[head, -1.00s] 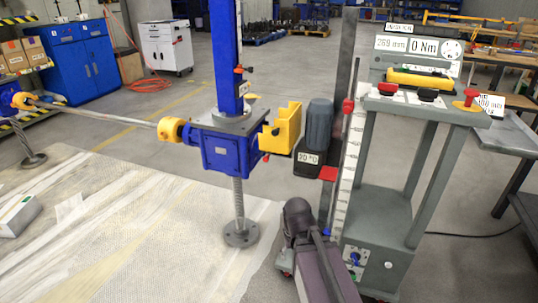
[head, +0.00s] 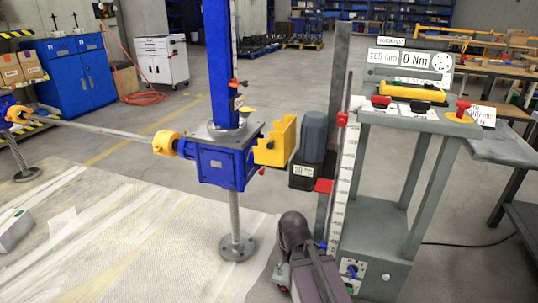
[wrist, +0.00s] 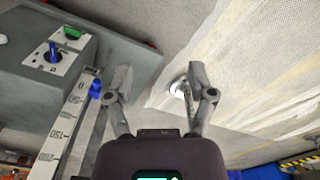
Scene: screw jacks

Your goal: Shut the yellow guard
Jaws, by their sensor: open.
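The yellow guard (head: 275,142) is a stepped block standing at the right side of the blue screw-jack gearbox (head: 222,162) in the head view. The gearbox partly overlaps it, and a gap shows between it and the grey motor (head: 313,138). It appears to stand open, off the gearbox's shaft side. My gripper (wrist: 158,82) is open in the wrist view, with nothing between its fingers. It points down towards the floor near the cart, and the guard is not in that view. In the head view my arm is low at the bottom centre, and the fingers cannot be made out.
The grey cart (head: 385,190) with a control panel stands to the right, its scale post beside the motor. A threaded spindle (head: 235,215) runs down from the gearbox to a floor flange. A shaft with a yellow coupling (head: 167,142) runs left. Pale sheeting (head: 120,235) covers the floor at left.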

